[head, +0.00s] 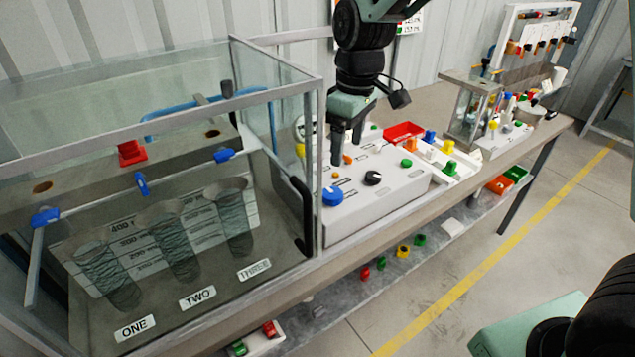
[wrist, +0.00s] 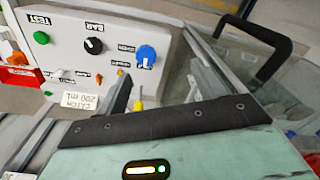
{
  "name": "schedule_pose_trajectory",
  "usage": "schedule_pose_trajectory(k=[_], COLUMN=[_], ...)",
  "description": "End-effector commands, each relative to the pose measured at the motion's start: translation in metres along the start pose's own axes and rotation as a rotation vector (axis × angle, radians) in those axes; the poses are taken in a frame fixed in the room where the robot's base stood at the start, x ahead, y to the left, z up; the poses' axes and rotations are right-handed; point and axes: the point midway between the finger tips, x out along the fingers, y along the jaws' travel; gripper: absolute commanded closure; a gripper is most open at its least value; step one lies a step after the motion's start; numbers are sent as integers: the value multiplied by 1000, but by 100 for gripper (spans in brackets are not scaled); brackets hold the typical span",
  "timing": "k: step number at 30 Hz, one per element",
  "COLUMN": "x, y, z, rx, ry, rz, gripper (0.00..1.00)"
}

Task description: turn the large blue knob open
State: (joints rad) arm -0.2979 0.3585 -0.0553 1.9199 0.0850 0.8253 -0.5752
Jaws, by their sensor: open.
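The large blue knob (head: 333,195) sits at the near left corner of the white control panel (head: 392,200), beside the black knob (head: 373,178). My gripper (head: 346,152) points down over the panel, open and empty. In the head view its fingers are above and behind the blue knob, apart from it. In the wrist view the blue knob (wrist: 146,56) shows whole, with a white mark on its lower part, ahead of my gripper and not between the fingers. The black knob (wrist: 94,46) is to its left there.
A glass tank (head: 320,150) with a black handle (head: 300,215) stands close to the panel's left. A green button (head: 407,163) and a red bin (head: 404,131) lie to the right. A yellow knob (wrist: 138,104) is near my gripper in the wrist view. Space above the panel's front is free.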

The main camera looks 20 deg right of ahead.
Motion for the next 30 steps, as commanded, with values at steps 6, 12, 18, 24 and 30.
schedule_pose_trajectory(k=[6, 12, 18, 24, 30], x=[-1, 1, 23, 63, 105], y=[34, 47, 47, 48, 49], z=[-37, -51, -49, -46, -44], rx=[-151, -222, -224, -222, -222], ry=[-40, -59, -62, -63, -64], rz=[8, 11, 8, 8, 8], gripper=[30, 30, 30, 30, 30])
